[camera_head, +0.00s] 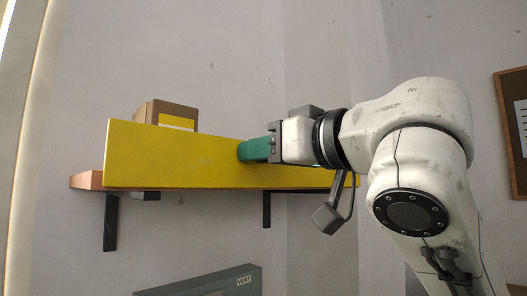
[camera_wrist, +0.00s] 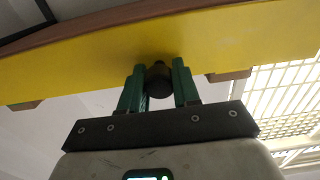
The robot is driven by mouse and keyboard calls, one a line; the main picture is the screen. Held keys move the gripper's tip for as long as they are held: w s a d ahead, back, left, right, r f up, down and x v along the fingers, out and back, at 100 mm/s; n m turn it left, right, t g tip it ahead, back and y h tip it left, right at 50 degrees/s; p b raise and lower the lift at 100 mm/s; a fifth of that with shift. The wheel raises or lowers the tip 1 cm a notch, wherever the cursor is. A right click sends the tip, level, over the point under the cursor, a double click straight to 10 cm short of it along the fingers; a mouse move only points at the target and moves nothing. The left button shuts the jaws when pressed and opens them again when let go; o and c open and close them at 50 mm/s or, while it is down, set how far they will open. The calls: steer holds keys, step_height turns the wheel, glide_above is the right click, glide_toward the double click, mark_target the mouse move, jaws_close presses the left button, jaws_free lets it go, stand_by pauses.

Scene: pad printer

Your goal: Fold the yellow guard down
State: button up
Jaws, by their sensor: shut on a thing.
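The yellow guard (camera_head: 165,157) is a long flat panel that spans the middle of the head view, its broad face turned towards me. It fills the upper part of the wrist view (camera_wrist: 90,65). A dark round knob (camera_wrist: 158,78) stands out from the guard in the wrist view. My gripper (camera_head: 243,152) reaches in from the right with green fingers. In the wrist view the fingers (camera_wrist: 158,72) sit on either side of the knob and are shut on it. The knob is hidden behind the fingers in the head view.
A wooden shelf (camera_head: 88,181) on dark brackets (camera_head: 110,222) is on the wall behind the guard. A cardboard box (camera_head: 168,110) stands on it. The top of a grey casing marked VENT (camera_head: 243,281) shows below. A cork board (camera_head: 507,105) hangs at right.

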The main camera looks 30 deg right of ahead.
jaws_close()
